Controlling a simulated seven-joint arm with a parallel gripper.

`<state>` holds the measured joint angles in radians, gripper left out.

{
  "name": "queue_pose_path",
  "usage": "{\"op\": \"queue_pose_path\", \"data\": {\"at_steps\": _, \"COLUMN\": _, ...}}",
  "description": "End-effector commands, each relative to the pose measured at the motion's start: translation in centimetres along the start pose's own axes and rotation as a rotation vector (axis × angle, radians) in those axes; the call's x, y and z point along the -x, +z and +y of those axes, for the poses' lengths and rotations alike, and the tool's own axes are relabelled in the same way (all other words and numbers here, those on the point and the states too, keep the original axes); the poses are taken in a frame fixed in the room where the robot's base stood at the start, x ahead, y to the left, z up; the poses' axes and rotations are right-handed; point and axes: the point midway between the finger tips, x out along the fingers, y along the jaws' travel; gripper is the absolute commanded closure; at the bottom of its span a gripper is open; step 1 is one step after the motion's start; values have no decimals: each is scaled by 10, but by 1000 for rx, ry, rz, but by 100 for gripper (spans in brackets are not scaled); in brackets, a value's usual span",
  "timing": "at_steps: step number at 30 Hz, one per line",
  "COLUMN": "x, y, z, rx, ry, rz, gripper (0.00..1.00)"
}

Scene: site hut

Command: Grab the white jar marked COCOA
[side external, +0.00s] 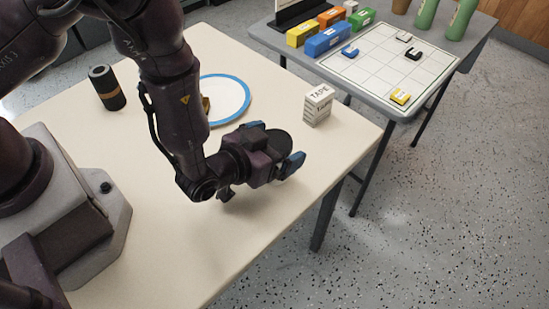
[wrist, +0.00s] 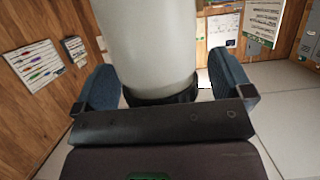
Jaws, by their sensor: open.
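A pale whitish jar (wrist: 150,45) stands between my two fingers in the wrist view, with a dark band or lid (wrist: 160,95) at its end near my palm. No COCOA lettering shows on the part I see. In the side view a dark round top (side external: 278,138) sits between the blue fingertips, and my gripper hides most of the body below it. My gripper (side external: 271,144) is open around the jar, low over the cream table; its fingers also show in the wrist view (wrist: 166,84). A gap shows beside the jar on the right; contact on the left is unclear.
A white box marked TAPE (side external: 318,104) stands just beyond my gripper. A blue-rimmed plate (side external: 245,85) lies behind my arm, with a brown item (side external: 206,104) at it. A dark can (side external: 107,88) stands at left. A grey table (side external: 470,60) holds blocks and bottles.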

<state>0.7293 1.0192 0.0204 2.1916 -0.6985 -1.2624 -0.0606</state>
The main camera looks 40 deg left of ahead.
Motion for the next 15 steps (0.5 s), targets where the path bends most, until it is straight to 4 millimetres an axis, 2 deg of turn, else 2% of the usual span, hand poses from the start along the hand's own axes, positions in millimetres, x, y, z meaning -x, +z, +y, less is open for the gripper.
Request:
{"op": "queue_pose_path", "data": {"at_steps": 2, "x": 0, "y": 0, "z": 0, "rx": 0, "ry": 0, "rz": 0, "gripper": 5}}
{"op": "queue_pose_path", "data": {"at_steps": 10, "x": 0, "y": 0, "z": 0, "rx": 1, "ry": 0, "rz": 0, "gripper": 66}}
{"op": "queue_pose_path", "data": {"at_steps": 15, "x": 0, "y": 0, "z": 0, "rx": 1, "ry": 0, "rz": 1, "gripper": 66}}
